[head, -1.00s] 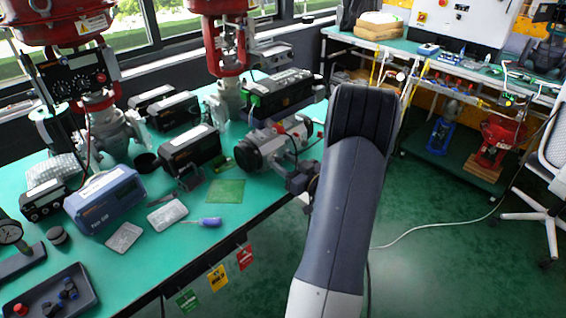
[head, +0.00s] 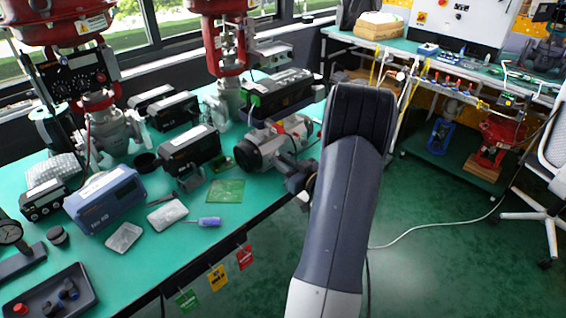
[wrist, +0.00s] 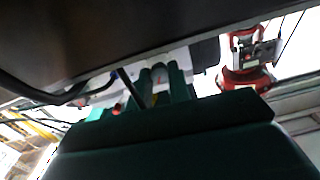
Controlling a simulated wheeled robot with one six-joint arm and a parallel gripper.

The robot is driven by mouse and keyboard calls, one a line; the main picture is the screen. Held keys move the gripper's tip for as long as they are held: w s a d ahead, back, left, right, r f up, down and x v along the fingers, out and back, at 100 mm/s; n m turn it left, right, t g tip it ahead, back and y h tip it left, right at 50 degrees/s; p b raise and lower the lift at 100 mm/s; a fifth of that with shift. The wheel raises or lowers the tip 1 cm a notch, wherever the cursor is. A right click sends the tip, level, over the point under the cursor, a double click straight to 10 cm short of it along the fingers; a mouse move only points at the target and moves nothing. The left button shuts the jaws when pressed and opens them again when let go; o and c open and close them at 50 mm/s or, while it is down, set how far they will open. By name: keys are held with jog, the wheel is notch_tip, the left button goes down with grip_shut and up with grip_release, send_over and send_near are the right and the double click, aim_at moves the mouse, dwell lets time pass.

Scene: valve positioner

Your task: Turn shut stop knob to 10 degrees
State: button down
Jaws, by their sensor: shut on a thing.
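A grey-white actuator unit with a round end (head: 255,152) lies at the table's right edge in the head view, below a black box with a label. My gripper (wrist: 159,77) shows in the wrist view as two green fingers closed around a small grey rounded piece (wrist: 160,72), which appears to be the shut stop knob. A red mark shows on it. In the head view the dark end of my arm is at the right side of the actuator, and the fingertips and the knob are hidden there. No scale or angle mark is readable.
The green table (head: 130,262) holds several positioner boxes, a blue box (head: 104,200), a screwdriver (head: 208,221) and a dark tray (head: 52,298). Red valve actuators stand at the back. In the wrist view a dark surface (wrist: 110,35) runs close above my gripper.

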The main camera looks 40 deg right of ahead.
jog(key=shift+r+m+p, duration=0.1)
jog(key=shift+m+p, duration=0.65)
jog(key=shift+m, duration=0.75)
jog(key=c, duration=1.3)
grip_release()
jog(key=s, duration=1)
jog(key=shift+s+d, duration=0.4)
jog(key=shift+w, duration=0.1)
